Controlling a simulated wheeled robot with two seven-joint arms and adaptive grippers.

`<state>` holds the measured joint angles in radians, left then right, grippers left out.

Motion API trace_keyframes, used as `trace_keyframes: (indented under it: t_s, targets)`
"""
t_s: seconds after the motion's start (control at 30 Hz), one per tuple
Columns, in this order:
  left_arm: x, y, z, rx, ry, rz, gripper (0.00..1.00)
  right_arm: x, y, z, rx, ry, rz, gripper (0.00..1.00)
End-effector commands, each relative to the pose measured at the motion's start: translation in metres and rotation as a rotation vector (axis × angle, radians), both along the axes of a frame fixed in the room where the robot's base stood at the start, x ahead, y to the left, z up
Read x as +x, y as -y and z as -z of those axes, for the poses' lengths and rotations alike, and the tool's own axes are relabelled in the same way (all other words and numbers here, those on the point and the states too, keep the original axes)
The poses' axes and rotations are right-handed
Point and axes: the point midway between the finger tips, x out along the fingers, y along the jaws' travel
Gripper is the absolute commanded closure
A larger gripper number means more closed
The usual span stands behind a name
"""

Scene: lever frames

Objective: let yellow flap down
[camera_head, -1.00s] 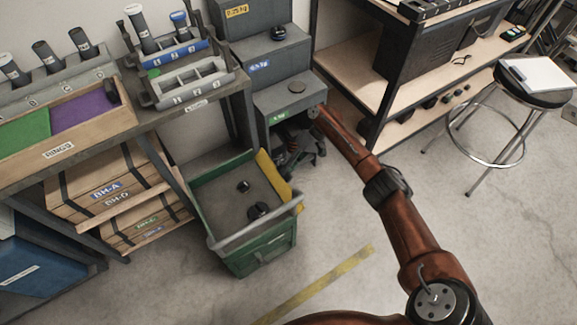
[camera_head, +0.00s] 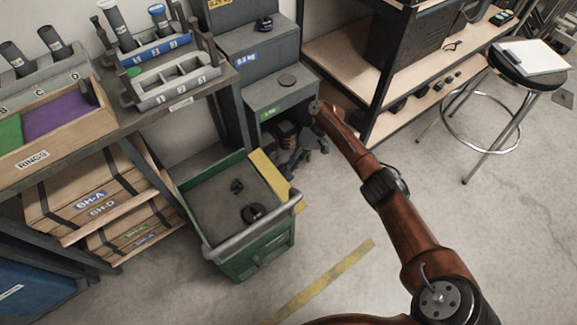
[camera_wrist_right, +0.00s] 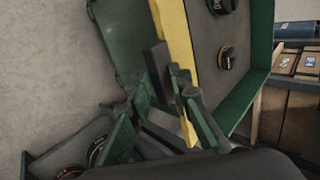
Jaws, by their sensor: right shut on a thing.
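The yellow flap (camera_head: 268,172) is a narrow panel along the right edge of a green open-topped cart (camera_head: 262,257). In the right wrist view the flap (camera_wrist_right: 175,35) is a yellow strip with its lower part between my fingers. My right gripper (camera_head: 292,166) is at the flap's outer side in the head view, dark and partly hidden by my arm. In the right wrist view my right gripper (camera_wrist_right: 168,78) is shut on the flap's edge. Its exact contact is partly hidden. My left gripper is in neither view.
Black round parts (camera_head: 253,213) lie inside the cart. A grey stepped cabinet (camera_head: 280,92) stands close behind my right gripper, with dark ring-like items low inside. A shelf bench (camera_head: 190,104) stands at left, a stool (camera_head: 515,75) at right. The floor in front is clear.

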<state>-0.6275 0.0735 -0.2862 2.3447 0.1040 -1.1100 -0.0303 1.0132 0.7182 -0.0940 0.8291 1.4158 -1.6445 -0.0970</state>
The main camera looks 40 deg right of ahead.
Motion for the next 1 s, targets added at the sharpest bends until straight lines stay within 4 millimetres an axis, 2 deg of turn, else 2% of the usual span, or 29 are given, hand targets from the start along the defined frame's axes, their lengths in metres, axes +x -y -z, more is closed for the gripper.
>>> trace_keyframes:
  t_s: [0.03,0.43,0.47,0.6,1.0]
  targets:
    - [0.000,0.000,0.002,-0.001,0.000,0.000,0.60,-0.003,-0.005,0.007,0.005,-0.009,-0.005,1.00]
    - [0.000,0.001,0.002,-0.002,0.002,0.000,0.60,-0.003,-0.007,0.007,0.008,-0.010,-0.008,1.00]
    - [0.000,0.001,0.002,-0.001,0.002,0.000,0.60,-0.003,-0.007,0.007,0.008,-0.009,-0.009,0.80]
    - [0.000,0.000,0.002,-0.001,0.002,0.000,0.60,-0.003,-0.006,0.005,0.009,-0.007,-0.005,0.70]
    - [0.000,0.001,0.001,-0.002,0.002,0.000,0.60,-0.001,0.006,-0.005,0.005,-0.001,0.000,0.70]
